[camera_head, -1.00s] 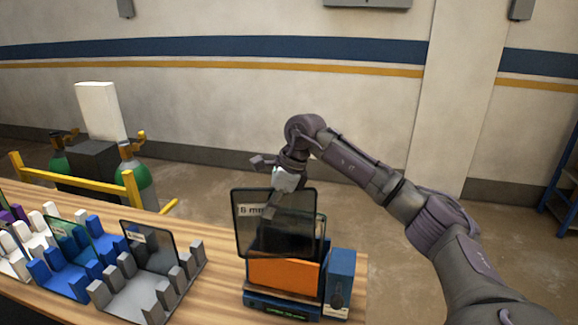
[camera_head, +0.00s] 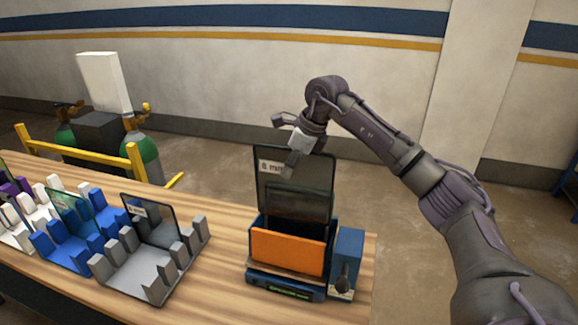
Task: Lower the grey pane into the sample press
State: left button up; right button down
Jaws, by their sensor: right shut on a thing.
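The grey pane (camera_head: 309,200), a dark see-through sheet with a label at its upper left, stands upright over the sample press. My right gripper (camera_head: 294,160) is shut on the pane's upper part. The sample press (camera_head: 287,272) is a blue box with an orange front plate and a side unit with a lever. It stands near the table's right end. The pane's lower edge is hidden behind the orange plate, so I cannot tell how deep it sits. My left gripper is not in view.
A grey rack (camera_head: 135,277) holding another dark pane (camera_head: 150,220) stands left of the press. A blue rack (camera_head: 68,250) with a greenish pane and white racks stand farther left. Bare wooden table (camera_head: 215,272) lies between grey rack and press. A yellow rail (camera_head: 90,165) stands behind.

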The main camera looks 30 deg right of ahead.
aim_at(289, 212)
jog(key=shift+f+b, duration=4.5)
jog(key=shift+f, duration=2.25)
jog(key=c, duration=1.2)
grip_release()
jog(key=shift+a, duration=0.1)
jog(key=shift+s+f, duration=0.1)
jog(key=shift+f, duration=0.15)
jog(key=shift+r, duration=0.15)
